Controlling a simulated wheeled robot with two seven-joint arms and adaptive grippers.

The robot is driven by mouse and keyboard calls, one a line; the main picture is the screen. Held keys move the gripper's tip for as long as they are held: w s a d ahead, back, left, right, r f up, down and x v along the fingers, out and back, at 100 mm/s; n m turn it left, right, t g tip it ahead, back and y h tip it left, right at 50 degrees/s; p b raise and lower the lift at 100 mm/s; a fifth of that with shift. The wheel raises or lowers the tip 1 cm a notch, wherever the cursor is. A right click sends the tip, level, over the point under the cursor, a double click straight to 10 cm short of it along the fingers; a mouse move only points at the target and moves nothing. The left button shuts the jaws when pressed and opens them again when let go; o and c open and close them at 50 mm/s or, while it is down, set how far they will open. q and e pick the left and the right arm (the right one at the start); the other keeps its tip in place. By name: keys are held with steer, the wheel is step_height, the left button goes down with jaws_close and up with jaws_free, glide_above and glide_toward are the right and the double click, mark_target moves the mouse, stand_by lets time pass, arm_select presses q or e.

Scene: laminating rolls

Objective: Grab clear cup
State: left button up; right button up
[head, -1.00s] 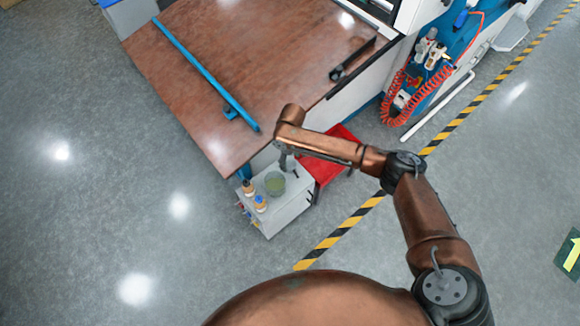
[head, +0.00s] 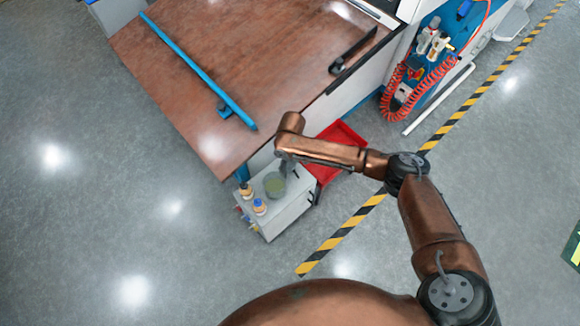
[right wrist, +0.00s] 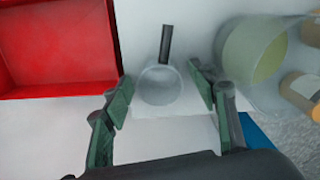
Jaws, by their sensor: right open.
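A small clear round cup (right wrist: 160,88) stands on the white cabinet top in the right wrist view. A dark stick shows just behind it; I cannot tell if they are joined. My right gripper (right wrist: 162,84) is open, with a finger on either side of this cup; contact cannot be told. A larger clear cup with yellow-green contents (right wrist: 255,52) stands to the right, outside the fingers. In the head view this larger cup (head: 274,186) is just below my right gripper (head: 285,165), which hides the small one. My left gripper is out of view.
The white cabinet (head: 288,213) also carries a blue-capped bottle (head: 259,206) and another bottle (head: 246,191), close to the larger cup. A red tray (head: 337,146) lies to the right. The wooden table (head: 215,80) rises behind. Grey floor is clear to the left.

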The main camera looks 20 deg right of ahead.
steer(key=shift+r, duration=0.2)
steer(key=shift+c, duration=0.5)
steer(key=c, duration=1.1)
steer(key=shift+c, duration=0.2)
